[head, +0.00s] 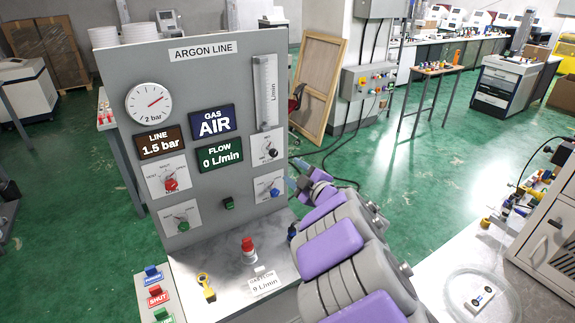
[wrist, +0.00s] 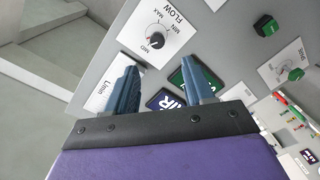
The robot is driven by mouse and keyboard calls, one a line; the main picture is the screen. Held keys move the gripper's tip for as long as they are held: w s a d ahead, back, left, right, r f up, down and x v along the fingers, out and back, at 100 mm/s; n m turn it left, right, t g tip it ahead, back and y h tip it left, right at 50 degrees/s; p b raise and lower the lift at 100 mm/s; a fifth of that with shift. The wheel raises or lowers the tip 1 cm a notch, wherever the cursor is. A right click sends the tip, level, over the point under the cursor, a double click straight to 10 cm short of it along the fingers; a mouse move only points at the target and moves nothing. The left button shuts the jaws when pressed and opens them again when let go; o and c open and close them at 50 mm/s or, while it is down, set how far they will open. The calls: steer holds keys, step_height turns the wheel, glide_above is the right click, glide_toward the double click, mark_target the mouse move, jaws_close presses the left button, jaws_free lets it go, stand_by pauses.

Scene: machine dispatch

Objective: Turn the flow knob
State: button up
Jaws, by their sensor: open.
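The flow knob is a small black dial on a white plate on the grey panel. It shows at the panel's right side in the head view (head: 272,152), and its FLOW, MIN, MID and MAX marks show in the wrist view (wrist: 156,42). My gripper (wrist: 158,60) is open and empty. In the wrist view its two blue fingers point at the panel, with the knob just beyond the gap between them; no contact shows. In the head view my gripper (head: 291,195) is right of the panel, partly hidden by my arm. The flow display (head: 220,155) reads 0 L/min.
A blue knob (head: 272,188) sits below the flow knob. Red (head: 170,184) and green (head: 183,225) knobs are at the left. A red-topped button (head: 248,250), a yellow part (head: 205,287) and a "9 L/min" card (head: 262,284) are on the ledge.

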steer(key=shift+v, duration=2)
steer(key=d+r+m+t+h, duration=0.1)
steer(key=d+r+m+h, duration=0.1)
steer(key=d+m+h, duration=0.3)
steer(key=d+r+m+t+h, duration=0.15)
steer(key=d+h, duration=0.25)
steer(key=d, duration=0.4)
steer(key=s+d+f+m+g+h, duration=0.1)
steer(key=s+d+m+g+h, duration=0.5)
steer(key=s+d, duration=0.5)
steer(key=s+a+f+m+g+y, duration=0.1)
steer(key=s+a+f+g, duration=0.1)
steer(key=s, duration=1)
steer(key=s+a+f+m+g+y, duration=0.2)
steer(key=s+a+g, duration=0.3)
steer(key=s, duration=0.8)
steer(key=s+a+f+m+g+y, duration=0.1)
steer(key=s+a+g, duration=0.3)
steer(key=s, duration=0.9)
steer(key=shift+f+m+g+y, duration=0.45)
steer(key=shift+f+g, duration=0.2)
steer(key=shift+f, duration=0.2)
